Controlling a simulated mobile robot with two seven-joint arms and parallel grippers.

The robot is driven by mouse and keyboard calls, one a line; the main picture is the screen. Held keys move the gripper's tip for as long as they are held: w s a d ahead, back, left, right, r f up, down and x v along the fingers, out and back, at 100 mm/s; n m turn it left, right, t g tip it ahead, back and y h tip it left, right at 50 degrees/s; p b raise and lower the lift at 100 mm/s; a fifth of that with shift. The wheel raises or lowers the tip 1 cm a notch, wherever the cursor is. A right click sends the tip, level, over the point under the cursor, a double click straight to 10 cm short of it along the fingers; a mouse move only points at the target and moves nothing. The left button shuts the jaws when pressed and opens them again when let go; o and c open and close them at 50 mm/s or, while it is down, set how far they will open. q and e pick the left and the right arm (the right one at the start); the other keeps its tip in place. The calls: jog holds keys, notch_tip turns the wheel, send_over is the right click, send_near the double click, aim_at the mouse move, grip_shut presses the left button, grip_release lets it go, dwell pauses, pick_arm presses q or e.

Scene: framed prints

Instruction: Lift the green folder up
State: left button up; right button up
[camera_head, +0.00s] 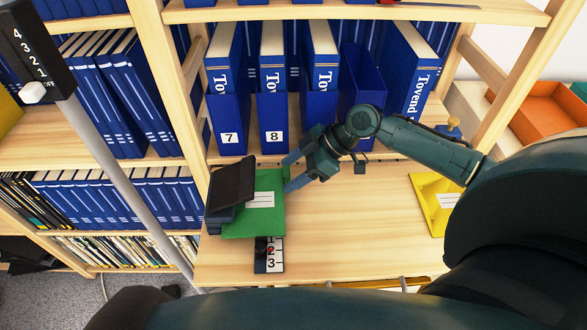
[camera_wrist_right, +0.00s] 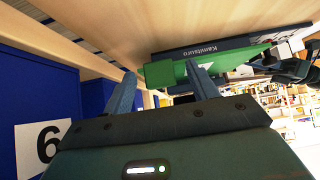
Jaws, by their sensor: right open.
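The green folder (camera_head: 262,205) lies on the wooden shelf board, with a white label on its face. A dark book marked "Kamitsura" (camera_wrist_right: 215,50) lies against the folder there.
Blue binder boxes numbered 7 (camera_head: 229,125) and 8 (camera_head: 273,125) stand behind the folder. A grey pole (camera_head: 125,180) crosses the left. The board's front middle is clear.

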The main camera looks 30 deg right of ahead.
jog(key=c, duration=1.1)
jog(key=shift+o, duration=0.2)
pick_arm(q)
jog(key=shift+d+r, duration=0.1)
jog(key=shift+d, duration=0.1)
pick_arm(e)
jog(key=shift+d, duration=0.15)
